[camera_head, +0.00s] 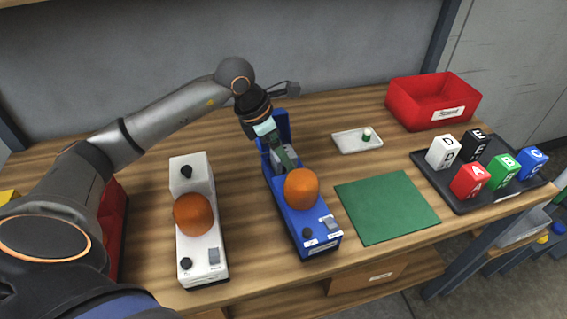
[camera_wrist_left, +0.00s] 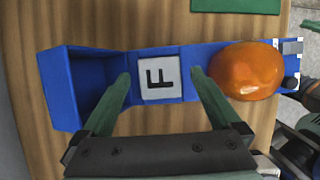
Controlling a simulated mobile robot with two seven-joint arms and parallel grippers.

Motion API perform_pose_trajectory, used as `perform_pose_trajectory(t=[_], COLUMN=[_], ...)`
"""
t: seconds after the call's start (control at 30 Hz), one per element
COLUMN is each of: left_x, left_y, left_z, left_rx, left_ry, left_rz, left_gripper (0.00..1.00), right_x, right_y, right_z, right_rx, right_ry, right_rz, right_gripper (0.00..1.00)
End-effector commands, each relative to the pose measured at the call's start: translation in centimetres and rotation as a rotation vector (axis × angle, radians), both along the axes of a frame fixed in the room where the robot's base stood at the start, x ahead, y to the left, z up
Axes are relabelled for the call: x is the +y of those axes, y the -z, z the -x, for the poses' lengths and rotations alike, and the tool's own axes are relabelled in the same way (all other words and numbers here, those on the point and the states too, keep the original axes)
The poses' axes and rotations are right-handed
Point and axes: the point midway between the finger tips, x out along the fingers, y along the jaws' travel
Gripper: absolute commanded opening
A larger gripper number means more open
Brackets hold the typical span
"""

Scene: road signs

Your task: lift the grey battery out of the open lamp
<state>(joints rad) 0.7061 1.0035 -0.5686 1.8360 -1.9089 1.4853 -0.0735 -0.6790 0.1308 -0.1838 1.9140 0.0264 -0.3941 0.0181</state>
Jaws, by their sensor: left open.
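The open blue lamp (camera_head: 318,238) lies on the bench, with an orange dome (camera_head: 302,187) on its near part and a raised blue part at its far end. It also shows in the left wrist view (camera_wrist_left: 60,60). The grey battery (camera_wrist_left: 160,88), marked with a black F, sits in the lamp between the dome and a hollow blue compartment. My left gripper (camera_wrist_left: 161,73) is open, with one green finger on each side of the battery in that view; contact cannot be told. In the head view the left gripper (camera_head: 281,150) partly hides the battery.
A white lamp (camera_head: 205,252) with an orange dome stands left of the blue one. To the right are a green mat (camera_head: 388,207), a small white tray (camera_head: 349,141) with a green-and-white item, a red bin (camera_head: 415,107), and a black tray (camera_head: 465,204) of several lettered blocks.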

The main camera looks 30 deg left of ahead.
Motion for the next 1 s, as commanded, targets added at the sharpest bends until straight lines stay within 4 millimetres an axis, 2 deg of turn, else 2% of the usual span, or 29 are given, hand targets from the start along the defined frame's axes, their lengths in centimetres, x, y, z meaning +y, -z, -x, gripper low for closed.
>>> perform_pose_trajectory(t=[0.07, 0.9, 1.0], left_x=[-0.01, 0.00, 0.01], left_y=[-0.01, -0.07, -0.08], left_z=[0.01, 0.02, 0.02], left_rx=[0.000, 0.000, 0.000], left_ry=[0.000, 0.000, 0.000], left_rz=[0.000, 0.000, 0.000], left_gripper=[0.95, 0.01, 0.00], right_x=[-0.01, 0.00, 0.00], right_y=[0.02, 0.02, 0.02], right_z=[0.01, 0.03, 0.03], right_rx=[0.000, 0.000, 0.000], right_ry=[0.000, -0.001, -0.001], right_rz=[0.000, 0.001, 0.001], right_gripper=[0.00, 0.00, 0.00])
